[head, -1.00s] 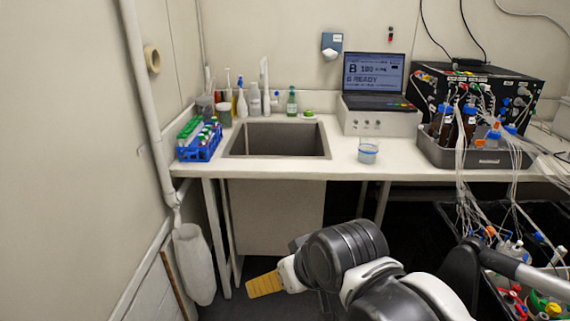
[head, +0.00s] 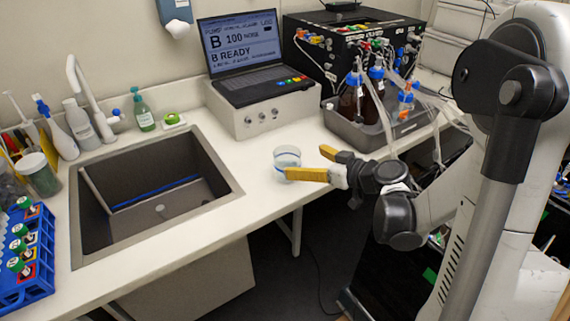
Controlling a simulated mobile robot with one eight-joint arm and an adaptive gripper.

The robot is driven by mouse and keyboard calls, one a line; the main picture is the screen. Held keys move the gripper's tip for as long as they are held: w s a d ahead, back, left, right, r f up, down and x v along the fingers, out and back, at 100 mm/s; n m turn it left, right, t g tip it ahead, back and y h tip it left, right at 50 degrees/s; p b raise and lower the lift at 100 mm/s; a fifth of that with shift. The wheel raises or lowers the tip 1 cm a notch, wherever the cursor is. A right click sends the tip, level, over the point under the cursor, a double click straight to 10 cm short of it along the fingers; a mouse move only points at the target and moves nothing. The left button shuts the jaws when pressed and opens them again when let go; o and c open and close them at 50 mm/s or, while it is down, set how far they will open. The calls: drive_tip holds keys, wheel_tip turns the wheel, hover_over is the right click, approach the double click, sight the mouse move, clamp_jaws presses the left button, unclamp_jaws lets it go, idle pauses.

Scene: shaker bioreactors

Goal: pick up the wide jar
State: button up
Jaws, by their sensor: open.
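The wide jar (head: 286,158) is a clear, short, round vessel with a blue band near its base. It stands upright on the white counter (head: 255,160), right of the sink and near the front edge. My gripper (head: 308,163) is open, with two yellow-orange fingers pointing left toward the jar. The nearer finger overlaps the jar's lower right side in the picture. The farther finger ends a little to the right of the jar. I cannot tell whether either finger touches it. Nothing shows between the fingers beyond the jar's right edge.
A sink (head: 150,195) lies left of the jar. A grey instrument (head: 262,112) with a laptop stands behind. A dark tray (head: 375,132) with bottles and tubing is behind my gripper. A blue tube rack (head: 25,255) sits far left.

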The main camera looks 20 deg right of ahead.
sight(278, 152)
drive_tip(key=b+x, duration=0.2)
drive_tip(key=x, duration=0.6)
drive_tip(key=shift+w+b, duration=0.4)
drive_tip(key=shift+d+r, duration=0.1)
drive_tip(key=shift+r, duration=0.05)
drive_tip(key=shift+c, duration=0.7)
drive_tip(key=c, duration=1.4)
